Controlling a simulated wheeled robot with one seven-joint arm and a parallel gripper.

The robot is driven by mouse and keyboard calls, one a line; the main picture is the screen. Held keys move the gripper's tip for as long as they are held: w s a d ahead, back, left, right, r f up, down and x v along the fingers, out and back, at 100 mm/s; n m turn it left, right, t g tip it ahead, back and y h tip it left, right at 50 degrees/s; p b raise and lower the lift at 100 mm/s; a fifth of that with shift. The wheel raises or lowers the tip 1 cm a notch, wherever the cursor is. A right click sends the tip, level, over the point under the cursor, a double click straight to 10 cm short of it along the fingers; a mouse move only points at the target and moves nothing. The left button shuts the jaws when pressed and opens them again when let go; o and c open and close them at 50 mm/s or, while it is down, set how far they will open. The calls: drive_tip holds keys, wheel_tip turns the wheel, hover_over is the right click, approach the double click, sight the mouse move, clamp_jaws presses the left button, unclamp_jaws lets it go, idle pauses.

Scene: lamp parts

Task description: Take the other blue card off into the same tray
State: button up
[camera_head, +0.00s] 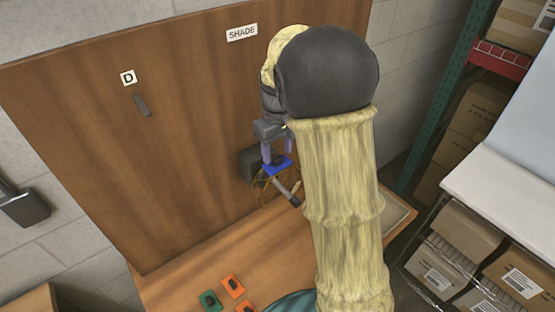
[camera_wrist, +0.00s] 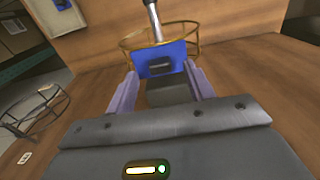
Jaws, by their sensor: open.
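A blue card (camera_head: 277,168) with a dark grip on its face is at the wire frame on the upright board. In the wrist view the blue card (camera_wrist: 148,57) lies between the tips of my gripper (camera_wrist: 160,72). The fingers are apart on either side of it; contact is not clear. My gripper (camera_head: 277,157) is also seen from the side in the head view. A gold wire frame (camera_wrist: 197,40) rings a grey rod (camera_wrist: 154,22) behind the card. A pale tray-like edge (camera_head: 400,217) shows right of my arm; most of it is hidden.
Orange cards (camera_head: 232,286) and a green card (camera_head: 209,300) lie on the table front, beside a teal rounded object (camera_head: 290,302). A bare dark peg (camera_head: 141,105) sits under the D label (camera_head: 128,77). Another wire frame (camera_wrist: 35,112) shows at the wrist view's left.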

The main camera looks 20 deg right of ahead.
sight(277, 162)
wheel_tip(277, 162, down, 2)
drive_tip(key=shift+f, duration=0.15)
idle(0.4)
drive_tip(key=c, duration=1)
